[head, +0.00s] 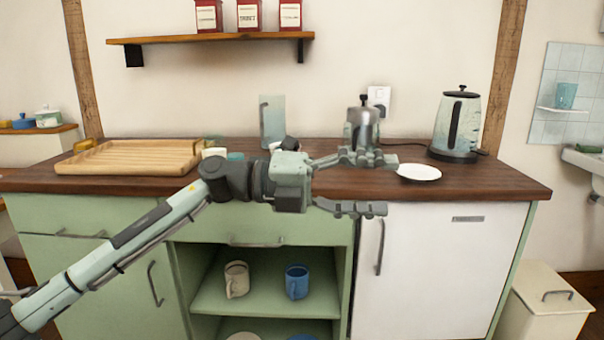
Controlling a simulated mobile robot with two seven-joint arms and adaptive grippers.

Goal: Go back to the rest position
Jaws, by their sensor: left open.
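My left gripper (382,184) shows in the head view, with its arm coming in from the lower left. It is open, its fingers pointing right, with nothing between them. It appears in front of the wooden counter (480,190), left of a white plate (419,172). The upper finger covers part of the counter and overlaps the lower part of a metal moka pot (363,128). I cannot tell the gap between finger and pot. My right gripper is not in view.
A wooden tray (130,157) lies on the counter's left. A kettle (456,124) stands at the back right. Mugs (297,282) sit on the open shelf below. A bin (544,305) stands at the lower right.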

